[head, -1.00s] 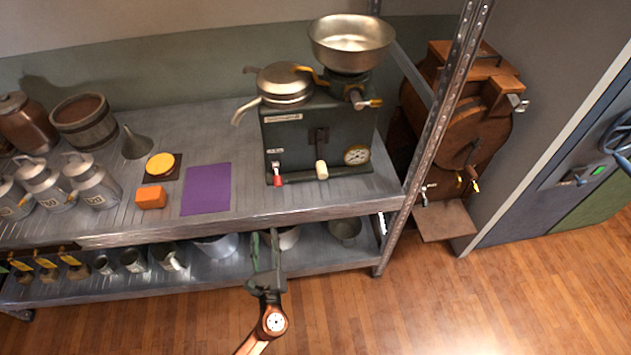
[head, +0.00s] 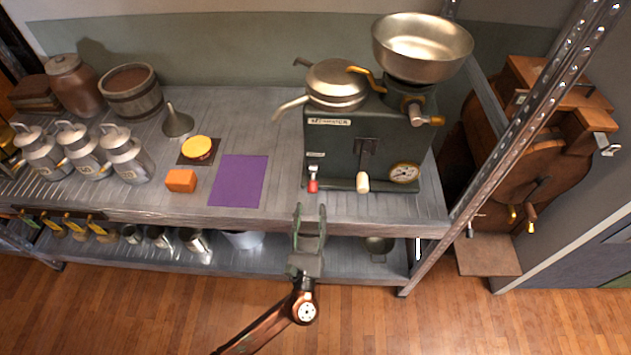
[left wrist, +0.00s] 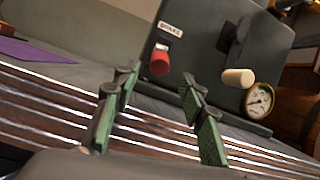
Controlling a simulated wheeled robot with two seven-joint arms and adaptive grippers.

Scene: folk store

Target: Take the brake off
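A dark green machine (head: 345,135) stands on the upper shelf. A short lever with a red tip (head: 313,184) is low on its front left; in the left wrist view this red-tipped lever (left wrist: 160,62) hangs down under a small label plate (left wrist: 170,29) that seems to read "BRAKE". A crank with a cream handle (head: 362,182) is to its right, and it also shows in the left wrist view (left wrist: 238,78). My left gripper (head: 310,210) is open and empty at the shelf's front edge, short of the red tip and not touching it. My right gripper is out of view.
A round gauge (head: 404,173) sits right of the crank. A metal bowl (head: 422,45) tops the machine. A purple mat (head: 238,181) and an orange block (head: 181,181) lie left on the shelf. A metal post (head: 500,145) rises at the right.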

